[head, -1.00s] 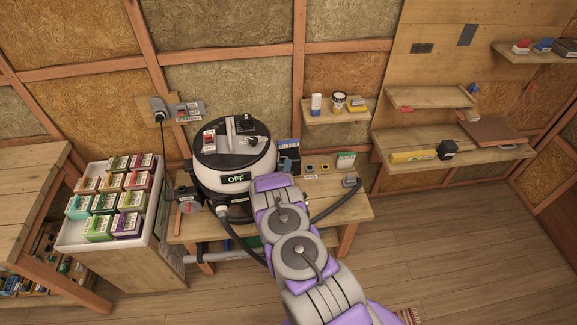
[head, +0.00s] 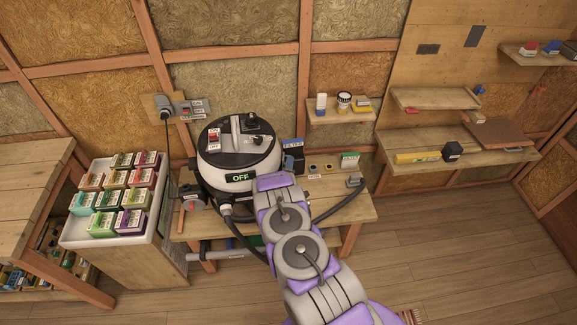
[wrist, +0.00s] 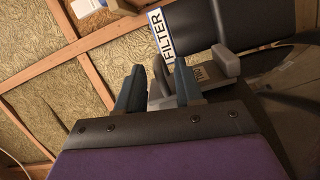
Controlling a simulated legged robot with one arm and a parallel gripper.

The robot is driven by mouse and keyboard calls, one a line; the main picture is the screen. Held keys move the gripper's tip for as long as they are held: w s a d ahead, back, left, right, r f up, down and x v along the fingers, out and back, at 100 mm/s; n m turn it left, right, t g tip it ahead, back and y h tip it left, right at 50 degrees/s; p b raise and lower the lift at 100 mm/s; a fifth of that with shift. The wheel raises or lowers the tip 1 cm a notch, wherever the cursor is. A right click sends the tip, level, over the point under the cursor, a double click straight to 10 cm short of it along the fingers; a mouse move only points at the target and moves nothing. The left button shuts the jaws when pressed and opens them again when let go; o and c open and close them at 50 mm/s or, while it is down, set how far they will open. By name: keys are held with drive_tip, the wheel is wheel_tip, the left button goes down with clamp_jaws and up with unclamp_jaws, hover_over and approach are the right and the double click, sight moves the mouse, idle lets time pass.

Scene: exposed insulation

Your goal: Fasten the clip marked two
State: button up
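The vacuum (head: 238,163), with a black top and a panel reading OFF, stands on the wooden bench (head: 345,208). In the wrist view, a grey clip (wrist: 228,62) with a small marked plate (wrist: 201,73) sits just beyond my gripper (wrist: 159,74). The mark is too small to read surely. My gripper's two dark fingers are spread apart, with a light grey part of the clip showing between and behind them. I cannot tell whether they touch it. In the head view my arm hides my gripper and the clip.
A dark box marked FILTER (head: 293,148) stands right of the vacuum and shows in the wrist view (wrist: 222,22). A dark hose (head: 340,208) lies on the bench. A white tray of coloured boxes (head: 71,239) stands left. Shelves (head: 460,158) hang right; the floor there is clear.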

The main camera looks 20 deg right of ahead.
drive_tip(key=shift+s, duration=0.1)
drive_tip(key=v, duration=1.7)
drive_tip(key=shift+a+f, duration=0.15)
